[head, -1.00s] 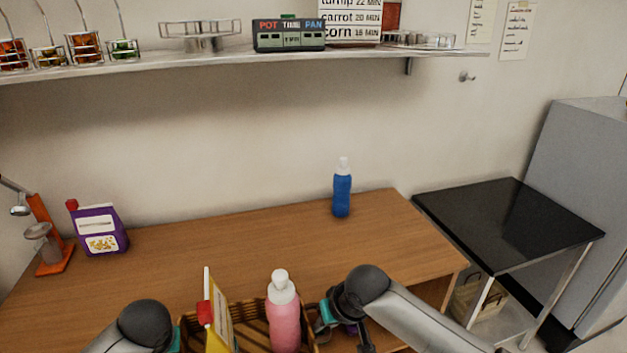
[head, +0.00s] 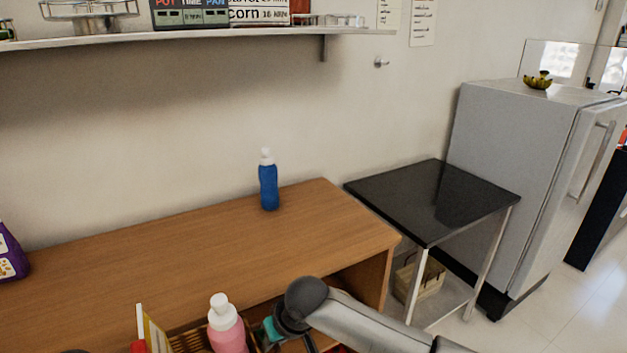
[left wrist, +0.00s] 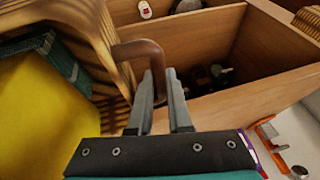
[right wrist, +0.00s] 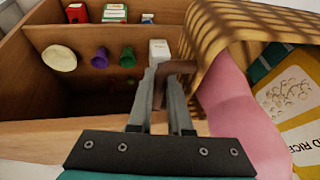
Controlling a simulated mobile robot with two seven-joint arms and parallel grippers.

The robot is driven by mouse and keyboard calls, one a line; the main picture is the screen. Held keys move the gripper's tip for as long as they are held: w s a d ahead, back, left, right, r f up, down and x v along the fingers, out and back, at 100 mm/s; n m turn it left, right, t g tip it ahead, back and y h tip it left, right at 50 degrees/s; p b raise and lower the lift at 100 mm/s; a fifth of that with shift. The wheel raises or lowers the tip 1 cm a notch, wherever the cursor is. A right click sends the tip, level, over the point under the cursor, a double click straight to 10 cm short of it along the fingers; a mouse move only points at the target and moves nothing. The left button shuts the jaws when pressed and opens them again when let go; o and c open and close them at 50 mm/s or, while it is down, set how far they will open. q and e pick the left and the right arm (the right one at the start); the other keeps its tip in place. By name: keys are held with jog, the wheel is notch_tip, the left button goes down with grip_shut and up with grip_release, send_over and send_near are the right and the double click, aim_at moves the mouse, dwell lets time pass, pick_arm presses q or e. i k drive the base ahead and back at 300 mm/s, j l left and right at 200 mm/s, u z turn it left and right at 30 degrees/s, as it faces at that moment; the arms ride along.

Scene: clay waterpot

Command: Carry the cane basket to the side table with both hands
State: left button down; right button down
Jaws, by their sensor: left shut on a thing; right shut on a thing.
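My right gripper (right wrist: 172,72) is shut on a brown handle at the basket's side in the right wrist view. My left gripper (left wrist: 160,78) is shut on the brown handle (left wrist: 138,54) at the other side in the left wrist view. The left gripper's fingers are out of the head view. The side table (head: 432,198) has a bare black top and metal legs, right of the wooden counter.
The wooden counter (head: 190,240) carries a blue bottle (head: 268,182) near its back right and a purple container (head: 10,256) at left. A crate (head: 425,276) stands on the side table's lower shelf. A grey fridge (head: 510,180) stands right of the table.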

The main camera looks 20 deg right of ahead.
aim_at(427, 192)
jog(key=l, duration=2.1)
jog(key=k+l, duration=0.1)
jog(key=l, duration=2.3)
jog(key=i+l, duration=0.15)
jog(key=l, duration=0.2)
jog(key=i, duration=1.3)
